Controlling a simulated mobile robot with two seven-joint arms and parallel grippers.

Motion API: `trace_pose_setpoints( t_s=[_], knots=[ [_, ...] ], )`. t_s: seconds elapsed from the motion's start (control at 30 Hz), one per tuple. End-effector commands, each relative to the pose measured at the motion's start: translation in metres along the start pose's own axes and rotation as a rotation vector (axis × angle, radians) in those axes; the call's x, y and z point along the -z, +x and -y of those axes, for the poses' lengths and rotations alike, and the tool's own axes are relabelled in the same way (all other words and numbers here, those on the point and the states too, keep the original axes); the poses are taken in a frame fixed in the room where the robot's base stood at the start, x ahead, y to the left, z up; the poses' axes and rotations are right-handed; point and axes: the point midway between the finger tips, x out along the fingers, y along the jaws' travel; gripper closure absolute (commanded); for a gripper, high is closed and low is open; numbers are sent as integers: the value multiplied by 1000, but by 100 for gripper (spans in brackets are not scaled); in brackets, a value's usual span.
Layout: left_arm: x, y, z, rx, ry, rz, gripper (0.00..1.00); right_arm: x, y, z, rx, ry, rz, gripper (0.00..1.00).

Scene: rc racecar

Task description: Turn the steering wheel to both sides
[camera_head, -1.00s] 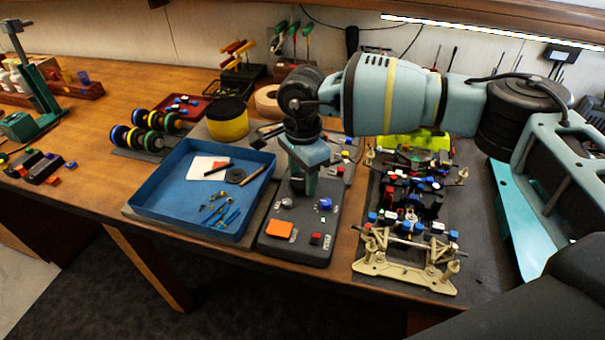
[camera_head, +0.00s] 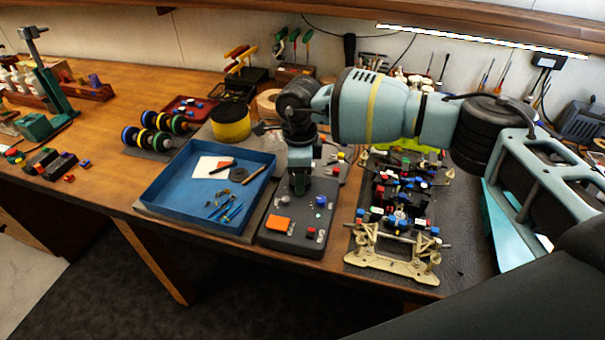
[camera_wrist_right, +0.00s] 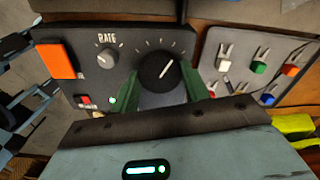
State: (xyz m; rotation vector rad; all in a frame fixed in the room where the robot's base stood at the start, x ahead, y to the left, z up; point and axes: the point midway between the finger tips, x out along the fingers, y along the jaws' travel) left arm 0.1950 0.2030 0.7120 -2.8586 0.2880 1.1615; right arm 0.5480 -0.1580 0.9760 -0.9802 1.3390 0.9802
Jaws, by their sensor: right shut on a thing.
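A dark control box (camera_head: 283,240) lies on the bench between the blue tray and the car chassis. In the right wrist view, it carries a black round knob (camera_wrist_right: 158,70) with a white pointer tilted up to the right. My right gripper (camera_wrist_right: 160,86) has its green fingers on both sides of this knob and is shut on it. In the head view, my right gripper (camera_head: 300,188) points down onto the box and hides the knob. The RC car chassis (camera_head: 390,262), with beige front parts, stands right of the box. My left gripper is out of view.
The box also has an orange switch (camera_wrist_right: 57,61) and a small RATE knob (camera_wrist_right: 107,58). A grey panel (camera_wrist_right: 250,50) with coloured switches sits beside it. The blue tray (camera_head: 165,205) holds small tools. A yellow-black roll (camera_head: 231,124) stands behind the tray.

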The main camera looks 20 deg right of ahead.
Motion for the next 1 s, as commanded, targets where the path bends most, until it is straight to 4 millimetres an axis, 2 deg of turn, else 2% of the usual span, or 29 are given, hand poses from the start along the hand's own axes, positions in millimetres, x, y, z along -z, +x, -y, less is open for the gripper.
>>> trace_pose_setpoints(
  t_s=[0.1, 0.4, 1.0],
  knots=[
    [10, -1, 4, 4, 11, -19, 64, -1, -4, 0, 4, 86, 3, 77],
    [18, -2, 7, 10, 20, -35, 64, -1, -3, 0, 2, 232, 2, 77],
    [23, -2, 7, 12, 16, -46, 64, -1, -1, 0, 0, 280, 2, 77]
  ],
)
